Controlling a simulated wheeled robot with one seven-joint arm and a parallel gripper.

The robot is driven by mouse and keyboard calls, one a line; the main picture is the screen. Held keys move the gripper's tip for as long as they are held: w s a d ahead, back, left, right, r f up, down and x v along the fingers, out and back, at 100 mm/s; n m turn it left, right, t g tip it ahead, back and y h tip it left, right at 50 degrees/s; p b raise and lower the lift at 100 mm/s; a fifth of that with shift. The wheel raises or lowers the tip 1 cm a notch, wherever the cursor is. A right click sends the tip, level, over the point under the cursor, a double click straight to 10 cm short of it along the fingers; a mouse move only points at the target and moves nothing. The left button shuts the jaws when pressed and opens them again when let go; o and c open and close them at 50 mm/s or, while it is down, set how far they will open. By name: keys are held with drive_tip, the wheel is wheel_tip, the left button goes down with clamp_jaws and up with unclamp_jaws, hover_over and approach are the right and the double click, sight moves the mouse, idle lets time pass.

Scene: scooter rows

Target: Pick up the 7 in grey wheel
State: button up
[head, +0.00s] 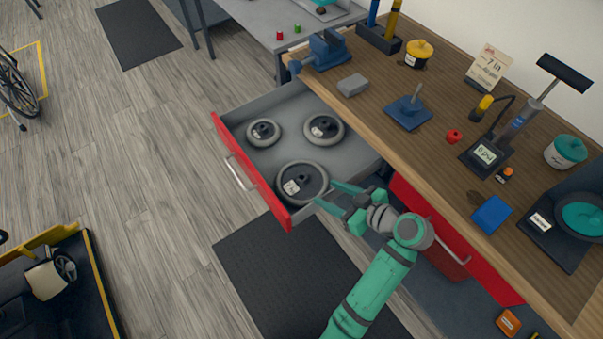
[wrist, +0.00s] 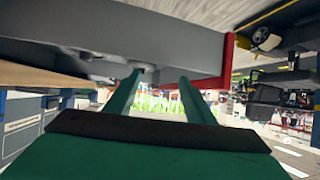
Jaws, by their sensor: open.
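Three grey wheels with dark hubs and white labels lie flat in the open drawer (head: 262,170): a small wheel (head: 264,131) at the back left, a middle-sized wheel (head: 324,128) at the back right and the largest wheel (head: 301,183) nearest my arm. The labels are too small to read, so I cannot tell which is the 7 in wheel. My gripper (head: 331,195) is open and empty beside the largest wheel, at the drawer's near side. In the wrist view, the open fingers (wrist: 160,92) point at the drawer's grey side wall (wrist: 120,35); no wheel is clearly visible there.
The drawer has a red front with a handle (head: 241,172). The wooden workbench (head: 385,90) holds a card (head: 489,67) reading "7 in", a blue vise (head: 325,50), a scale and tools.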

sight(300, 176)
drive_tip(key=x, duration=0.6)
drive_tip(key=shift+w+r, duration=0.1)
drive_tip(key=shift+w, duration=0.05)
drive_tip(key=shift+w+d+x, duration=0.1)
drive_tip(key=shift+d+x, duration=0.05)
drive_tip(key=shift+x, duration=0.75)
drive_tip(key=shift+w+d+x, duration=0.1)
drive_tip(key=shift+x, duration=0.75)
drive_tip(key=shift+w+d+x, duration=0.1)
drive_tip(key=shift+d+x, duration=0.05)
drive_tip(key=shift+x, duration=0.75)
clamp_jaws()
